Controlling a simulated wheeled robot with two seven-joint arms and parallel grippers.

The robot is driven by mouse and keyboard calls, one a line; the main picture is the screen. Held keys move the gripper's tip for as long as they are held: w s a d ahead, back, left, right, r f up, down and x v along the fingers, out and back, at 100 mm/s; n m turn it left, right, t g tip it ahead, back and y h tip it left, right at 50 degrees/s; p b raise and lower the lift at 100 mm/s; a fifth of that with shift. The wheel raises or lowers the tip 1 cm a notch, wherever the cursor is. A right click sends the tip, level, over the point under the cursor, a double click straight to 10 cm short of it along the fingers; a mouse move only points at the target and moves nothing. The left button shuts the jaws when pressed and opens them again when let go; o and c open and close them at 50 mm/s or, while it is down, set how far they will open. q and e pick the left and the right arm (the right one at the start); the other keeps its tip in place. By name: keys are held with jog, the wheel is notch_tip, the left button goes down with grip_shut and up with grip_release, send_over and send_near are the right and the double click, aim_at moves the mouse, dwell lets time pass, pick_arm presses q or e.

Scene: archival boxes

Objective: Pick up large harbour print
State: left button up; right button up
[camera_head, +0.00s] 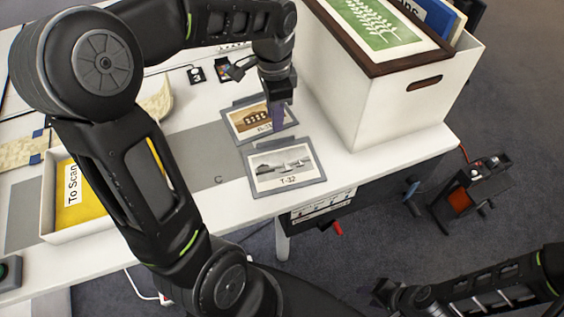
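Two framed cards lie on the white table. The nearer card (284,164), marked T-32, shows a grey picture that may be a harbour scene. The farther card (247,120) shows a brown picture, its label partly covered. My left gripper (278,112) points down over the right part of the farther card, with a purplish fingertip at or just above it. I cannot tell whether it touches the card or whether its fingers are apart. My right gripper (385,295) is low at the bottom right, away from the table, too dark to read.
A white box (370,105) with a green fern print (378,22) on top stands right of the cards. A "To Scan" tray (75,234) with yellow contents is at left, partly behind my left arm. The grey table strip (205,152) left of the cards is clear.

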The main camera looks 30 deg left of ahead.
aim_at(276, 140)
pick_arm(q)
jog(key=shift+w+f, duration=0.1)
jog(key=shift+f, duration=0.1)
jog(key=shift+f, duration=1.25)
jog(key=shift+a+f, duration=0.1)
jog(key=shift+f, duration=2.5)
jog(key=shift+c, duration=0.6)
grip_shut()
